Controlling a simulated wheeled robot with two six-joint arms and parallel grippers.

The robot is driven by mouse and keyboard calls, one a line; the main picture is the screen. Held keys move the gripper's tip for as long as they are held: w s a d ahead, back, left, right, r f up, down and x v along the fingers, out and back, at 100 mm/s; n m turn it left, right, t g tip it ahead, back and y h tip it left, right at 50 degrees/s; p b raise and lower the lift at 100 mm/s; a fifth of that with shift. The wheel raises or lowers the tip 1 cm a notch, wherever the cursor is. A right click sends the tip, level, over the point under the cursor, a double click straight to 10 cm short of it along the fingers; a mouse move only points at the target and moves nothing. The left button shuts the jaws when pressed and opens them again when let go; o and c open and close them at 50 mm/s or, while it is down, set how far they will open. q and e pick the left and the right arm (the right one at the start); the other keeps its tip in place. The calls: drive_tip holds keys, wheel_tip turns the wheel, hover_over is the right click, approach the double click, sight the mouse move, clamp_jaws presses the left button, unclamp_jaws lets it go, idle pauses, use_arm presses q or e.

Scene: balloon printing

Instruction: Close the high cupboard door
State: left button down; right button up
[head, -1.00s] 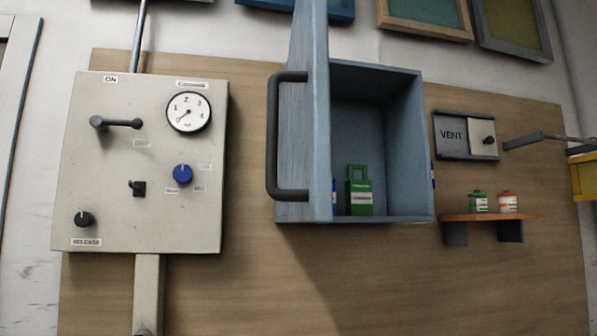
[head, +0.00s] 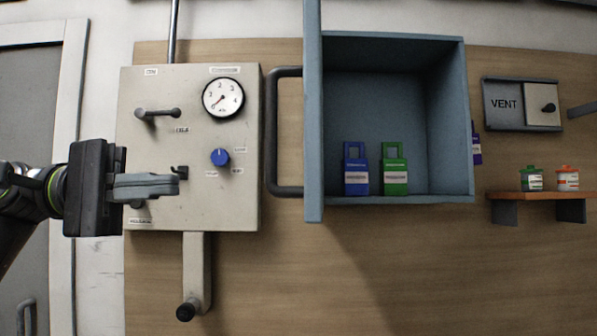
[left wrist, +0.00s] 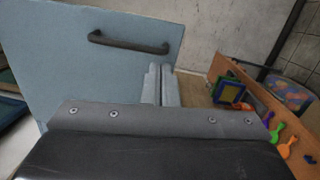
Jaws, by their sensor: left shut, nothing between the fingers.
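The blue high cupboard (head: 396,110) on the board stands open. Its door (head: 314,120) sticks out toward me, seen nearly edge-on at the cupboard's left side. The dark door handle (head: 285,188) is on the door's left face. In the left wrist view the door (left wrist: 70,60) fills the upper left, with its handle (left wrist: 128,43) in sight. My left gripper (head: 178,185) is shut and empty, in front of the control box and left of the door, apart from the handle. Its fingers also show in the left wrist view (left wrist: 161,84). My right gripper is not in view.
A blue canister (head: 356,170) and a green canister (head: 395,170) stand inside the cupboard. The beige control box (head: 235,195) with gauge, knobs and levers is to the left. A vent panel (head: 505,103) and a small shelf (head: 540,195) are to the right.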

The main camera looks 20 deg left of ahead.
sight(273, 184)
use_arm(q)
drive_tip(key=shift+m+y, duration=0.3)
drive_tip(key=shift+m, duration=0.2)
drive_tip(key=shift+w+d+r+p, duration=0.1)
drive_tip(key=shift+w+d+p, duration=0.1)
drive_tip(key=shift+d+p, duration=1.8)
drive_tip(key=shift+w+d+f+p, duration=0.15)
drive_tip(key=shift+d+p, duration=1.05)
drive_tip(key=shift+d, duration=1.5)
drive_tip(key=shift+w+d+r+p, duration=0.2)
drive_tip(key=shift+d+p, duration=1.4)
drive_tip(key=shift+d, duration=0.75)
